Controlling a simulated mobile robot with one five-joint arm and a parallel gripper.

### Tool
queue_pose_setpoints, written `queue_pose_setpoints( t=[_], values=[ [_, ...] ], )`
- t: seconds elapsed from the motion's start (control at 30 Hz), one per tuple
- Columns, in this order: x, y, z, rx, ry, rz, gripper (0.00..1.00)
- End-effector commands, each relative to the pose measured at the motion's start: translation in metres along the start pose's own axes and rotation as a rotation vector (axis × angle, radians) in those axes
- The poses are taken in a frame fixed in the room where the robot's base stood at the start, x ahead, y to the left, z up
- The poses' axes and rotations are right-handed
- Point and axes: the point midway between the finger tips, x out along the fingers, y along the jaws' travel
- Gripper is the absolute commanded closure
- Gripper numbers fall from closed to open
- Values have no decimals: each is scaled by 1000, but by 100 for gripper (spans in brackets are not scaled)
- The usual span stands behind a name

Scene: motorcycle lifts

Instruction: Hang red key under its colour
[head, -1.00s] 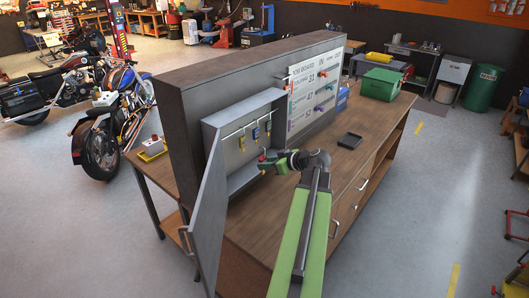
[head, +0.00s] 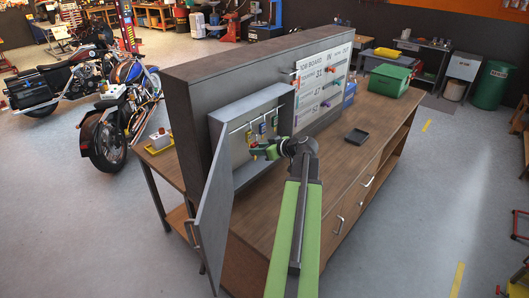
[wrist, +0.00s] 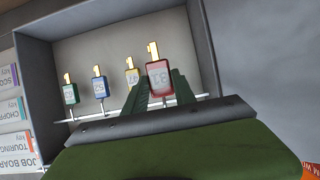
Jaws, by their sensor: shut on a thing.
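The red key (wrist: 160,78), with a red-framed tag, is between my gripper's fingers (wrist: 160,88) in the wrist view. My gripper (head: 258,150) is shut on it, inside the open grey key cabinet (head: 222,128) in the head view. A yellow key (wrist: 131,77), a blue key (wrist: 100,88) and a green key (wrist: 70,93) hang in a row beside it. Whether the red key still touches its rail is hidden. The white job board (head: 313,92), with coloured row labels and several coloured pegs, stands to the right of the cabinet.
The cabinet door (head: 213,225) stands open at the left. The wooden bench top (head: 335,165) is mostly clear, with a small black tray (head: 356,136) on it. A green box (head: 390,80) and a blue bin (head: 349,92) stand at its far end.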

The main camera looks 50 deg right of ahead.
Motion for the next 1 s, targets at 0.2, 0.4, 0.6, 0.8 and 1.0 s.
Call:
queue_pose_setpoints(
  t=[0.2, 0.4, 0.6, 0.8, 1.0],
  values=[
    [19, 1, -9, 0, 0, -1, 100],
    [36, 1, -17, -1, -1, -1, 100],
    [52, 1, -25, 0, -1, -1, 100],
    [69, 1, -34, -1, 0, -1, 100],
    [85, 0, -42, 0, 0, -2, 100]
  ],
)
